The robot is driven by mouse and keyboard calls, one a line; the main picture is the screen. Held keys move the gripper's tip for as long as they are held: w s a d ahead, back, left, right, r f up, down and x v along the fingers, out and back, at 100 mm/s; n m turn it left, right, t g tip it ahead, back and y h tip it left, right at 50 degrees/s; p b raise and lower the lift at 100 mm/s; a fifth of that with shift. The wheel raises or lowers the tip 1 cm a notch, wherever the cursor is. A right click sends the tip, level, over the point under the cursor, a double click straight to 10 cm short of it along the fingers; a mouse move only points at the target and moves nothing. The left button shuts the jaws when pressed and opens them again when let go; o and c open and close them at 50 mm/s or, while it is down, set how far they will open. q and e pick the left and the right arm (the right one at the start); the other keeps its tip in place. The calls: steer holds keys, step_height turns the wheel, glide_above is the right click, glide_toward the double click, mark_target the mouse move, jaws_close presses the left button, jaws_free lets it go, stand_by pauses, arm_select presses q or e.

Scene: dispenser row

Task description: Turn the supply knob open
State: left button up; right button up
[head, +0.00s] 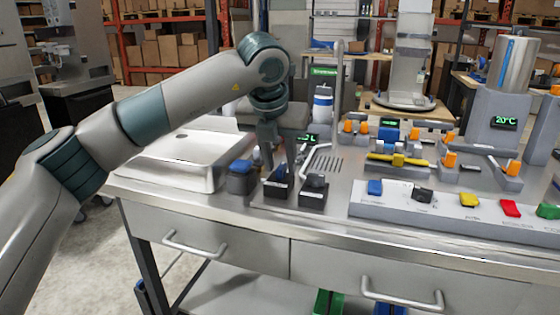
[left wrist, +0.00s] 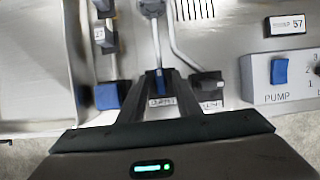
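A small black block with a pale label (head: 278,185) stands on the bench's front part, between a blue-topped block and another black block. The label is too blurred to read for sure. My left gripper (head: 268,160) points down just above this block. My right gripper is not in view.
A blue-topped block (head: 240,178) stands close on the left and a black block (head: 314,191) close on the right. A grey panel (head: 450,212) with coloured switches lies further right. A pale sink tray (head: 175,158) is at left. Thin pipes rise behind the blocks.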

arm_select(q)
steer(key=v, duration=1.7)
steer(key=shift+r, duration=0.25)
